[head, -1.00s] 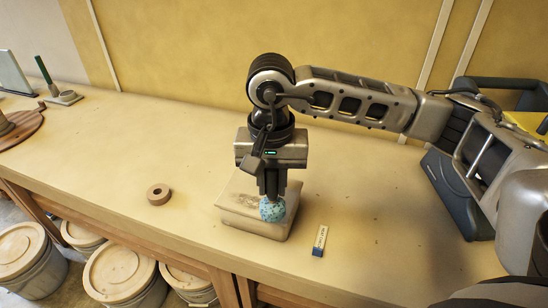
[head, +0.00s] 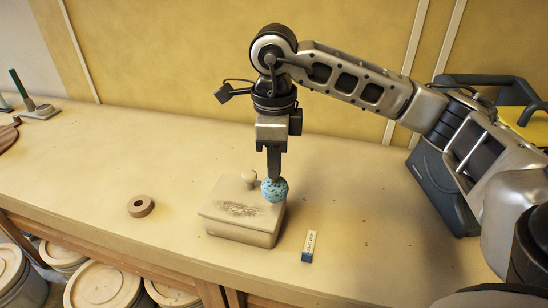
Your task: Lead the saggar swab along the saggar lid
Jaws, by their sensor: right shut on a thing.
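The saggar lid (head: 226,196) tops a pale box on the bench, with a knob (head: 249,178) and a dark smudged patch on its upper face. My right gripper (head: 273,178) points down over the lid's right back part, shut on the saggar swab (head: 274,191), a speckled blue ball. The swab is at the lid's right edge, right of the knob and the dark patch. I cannot tell whether it touches the lid. My left gripper is not in view.
A brown ring (head: 140,206) lies left of the box. A small labelled block (head: 310,246) lies to its right, near the front. Lidded tubs (head: 103,287) stand below the bench edge. A dark case (head: 440,190) stands at the right behind my arm.

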